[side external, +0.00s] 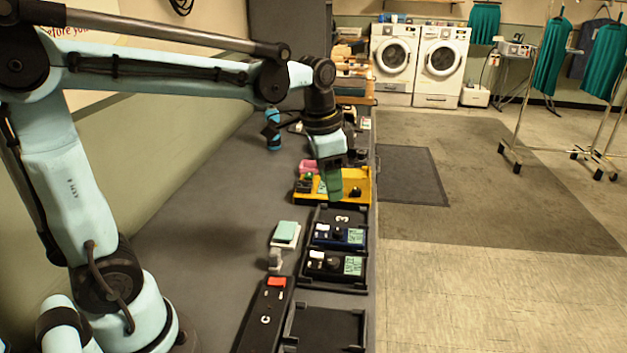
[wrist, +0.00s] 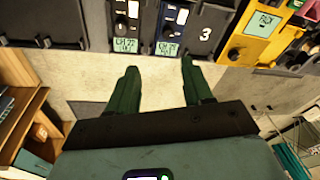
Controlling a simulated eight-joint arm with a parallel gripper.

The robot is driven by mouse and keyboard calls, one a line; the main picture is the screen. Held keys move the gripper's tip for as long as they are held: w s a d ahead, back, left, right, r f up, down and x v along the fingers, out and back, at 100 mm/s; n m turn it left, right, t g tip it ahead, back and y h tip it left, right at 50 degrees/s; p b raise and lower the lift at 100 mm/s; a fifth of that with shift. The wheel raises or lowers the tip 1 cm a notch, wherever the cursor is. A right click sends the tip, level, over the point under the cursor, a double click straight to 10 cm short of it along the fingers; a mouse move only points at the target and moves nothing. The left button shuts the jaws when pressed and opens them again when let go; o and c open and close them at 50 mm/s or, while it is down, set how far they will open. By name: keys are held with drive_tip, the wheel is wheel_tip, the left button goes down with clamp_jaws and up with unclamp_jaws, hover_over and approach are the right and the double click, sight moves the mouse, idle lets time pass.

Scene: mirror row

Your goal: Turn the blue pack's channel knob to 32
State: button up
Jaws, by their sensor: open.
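The blue pack (side external: 323,240) sits in a black tray marked 3 on the bench. It has a dark round channel knob (side external: 337,233) and a small pale display (side external: 356,236). In the wrist view the blue pack (wrist: 182,16) is at the top, with its knob (wrist: 168,32) and display (wrist: 167,48); the display's number is too small to read surely. My gripper (side external: 331,190) has green fingers and is above the yellow unit, farther along the bench than the blue pack. In the wrist view my gripper (wrist: 158,68) is open and empty, its fingers wide apart.
A similar black pack (side external: 330,265) with knob and display sits just nearer than the blue pack. A yellow unit (side external: 358,187) lies beyond it. A mint block (side external: 286,231) and a black box with a red switch (side external: 277,282) stand left.

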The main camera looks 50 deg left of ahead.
sight(338, 231)
drive_tip(key=w+f, duration=0.1)
drive_tip(key=f, duration=0.3)
drive_tip(key=w+a+f+m+g, duration=0.1)
drive_tip(key=f, duration=0.4)
drive_tip(key=w+f+m+g, duration=0.1)
drive_tip(key=f, duration=0.3)
drive_tip(key=shift+w+a+f, duration=0.15)
drive_tip(key=shift+w+a, duration=0.1)
drive_tip(key=shift+w, duration=0.15)
clamp_jaws()
